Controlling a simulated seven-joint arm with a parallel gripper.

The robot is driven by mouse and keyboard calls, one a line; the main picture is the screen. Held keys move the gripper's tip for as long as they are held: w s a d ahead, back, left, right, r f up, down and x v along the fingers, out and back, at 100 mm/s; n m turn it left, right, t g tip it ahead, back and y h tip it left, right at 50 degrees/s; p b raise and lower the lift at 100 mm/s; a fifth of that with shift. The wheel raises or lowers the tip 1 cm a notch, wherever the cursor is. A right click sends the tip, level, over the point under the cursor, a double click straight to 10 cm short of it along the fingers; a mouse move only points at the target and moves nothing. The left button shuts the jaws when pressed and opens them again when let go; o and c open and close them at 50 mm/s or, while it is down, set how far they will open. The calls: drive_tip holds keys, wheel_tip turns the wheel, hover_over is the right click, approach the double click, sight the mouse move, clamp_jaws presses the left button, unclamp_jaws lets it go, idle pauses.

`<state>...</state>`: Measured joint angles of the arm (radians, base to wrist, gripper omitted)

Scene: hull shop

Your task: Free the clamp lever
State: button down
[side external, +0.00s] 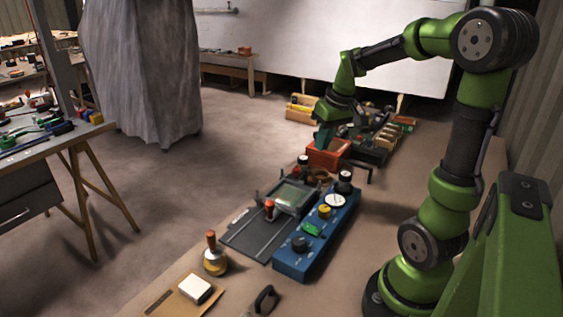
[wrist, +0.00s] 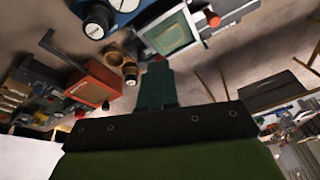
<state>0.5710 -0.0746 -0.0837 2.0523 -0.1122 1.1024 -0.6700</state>
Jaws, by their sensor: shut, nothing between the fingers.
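My gripper (side external: 324,143) hangs over the workbench near the red box, its dark green fingers pointing down. In the wrist view the fingers (wrist: 158,66) are together with nothing between them. A device with a grey screen (side external: 290,195) stands on a dark base plate, with a red-knobbed lever (side external: 269,209) at its front. It also shows in the wrist view, where its screen (wrist: 171,33) lies beyond the fingertips and a red knob (wrist: 213,19) is to its right. I cannot tell for certain which part is the clamp lever. My gripper appears apart from the device.
A blue control box (side external: 318,232) with knobs stands right of the device. The red box (side external: 328,153) is close to my gripper. Small brown cylinders (wrist: 129,74) stand near the fingers. An orange-topped bottle (side external: 213,255) and a white block (side external: 196,290) are at the near end.

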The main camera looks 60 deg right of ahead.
drive_tip(key=d+n, duration=0.3)
drive_tip(key=n, duration=0.1)
drive_tip(key=shift+w+d+r+g, duration=0.1)
drive_tip(key=shift+w+r+g, duration=0.1)
drive_tip(key=shift+r+g, duration=0.1)
drive_tip(key=shift+f, duration=0.1)
drive_tip(key=w+f, duration=0.6)
drive_tip(key=f, duration=0.5)
